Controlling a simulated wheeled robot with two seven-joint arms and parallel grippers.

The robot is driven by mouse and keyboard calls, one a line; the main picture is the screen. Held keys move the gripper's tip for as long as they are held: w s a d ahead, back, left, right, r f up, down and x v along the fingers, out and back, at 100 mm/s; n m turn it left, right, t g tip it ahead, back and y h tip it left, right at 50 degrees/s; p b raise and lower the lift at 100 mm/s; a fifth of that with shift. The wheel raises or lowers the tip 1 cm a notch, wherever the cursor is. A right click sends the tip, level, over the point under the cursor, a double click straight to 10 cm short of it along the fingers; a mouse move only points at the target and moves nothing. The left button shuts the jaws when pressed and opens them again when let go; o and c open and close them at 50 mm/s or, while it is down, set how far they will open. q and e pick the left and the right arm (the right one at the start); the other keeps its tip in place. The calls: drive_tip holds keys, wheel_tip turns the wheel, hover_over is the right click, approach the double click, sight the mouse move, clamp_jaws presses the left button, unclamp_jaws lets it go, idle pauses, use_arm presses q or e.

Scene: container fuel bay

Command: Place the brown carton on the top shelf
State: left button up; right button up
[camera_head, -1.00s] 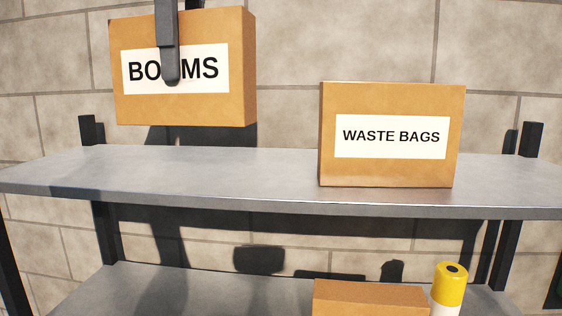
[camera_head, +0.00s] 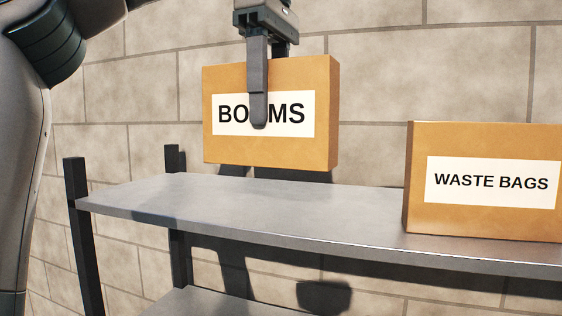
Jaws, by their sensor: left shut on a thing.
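A brown carton (camera_head: 220,145) with a white label hangs above the left part of the grey top shelf (camera_head: 270,212). The label reads "BO", then "MS", with my finger covering the middle. My left gripper (camera_head: 258,100) comes down from above and is shut on this carton; one finger lies over its front face and the other is mostly hidden behind it. The carton is upright, and its bottom appears a little above the shelf. My right gripper is not in view.
A second brown carton labelled "WASTE BAGS" (camera_head: 490,222) stands on the top shelf at the right, cut by the picture edge. The shelf between it and the left dark post (camera_head: 80,225) is bare. A lower shelf (camera_head: 205,304) and a block wall show behind.

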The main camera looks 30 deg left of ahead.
sight(269, 157)
use_arm(q)
wheel_tip(269, 157, down, 3)
drive_tip(key=shift+s+r, duration=0.15)
drive_tip(key=shift+r, duration=0.05)
drive_tip(key=shift+a+f, duration=0.1)
drive_tip(key=shift+f, duration=0.75)
drive_tip(key=shift+f, duration=1.85)
